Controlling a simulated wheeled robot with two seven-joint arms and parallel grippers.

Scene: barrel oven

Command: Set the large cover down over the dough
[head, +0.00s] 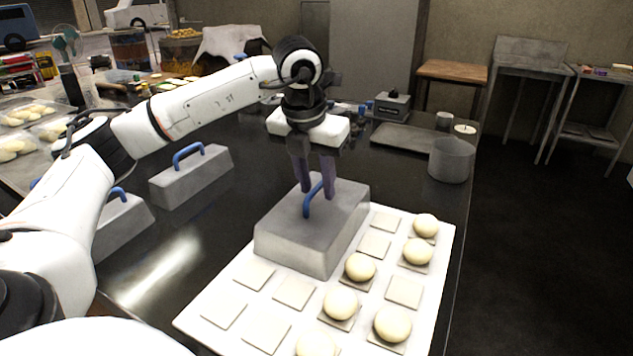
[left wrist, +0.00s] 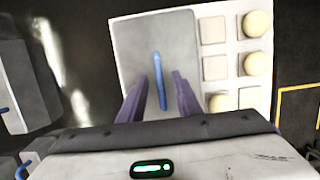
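The large cover (head: 295,240) is a grey box with a blue handle (head: 307,206) on top. It stands level at the back left of a white board (head: 440,260) and looks to be resting on it; what is under it is hidden. My left gripper (head: 317,195) points down over the cover, its purple fingers on either side of the handle. In the left wrist view, gaps show between the fingers and the handle (left wrist: 157,68), so the gripper looks open. Several pale dough balls (head: 360,267) sit uncovered on small square tiles. My right gripper is not in view.
Two narrower grey covers with blue handles, one clear (head: 192,180) and one partly behind my arm (head: 122,222), stand left on the dark table. A grey pot (head: 451,162) and a flat tray (head: 408,138) are at the back right. Dark table is bare between covers and board.

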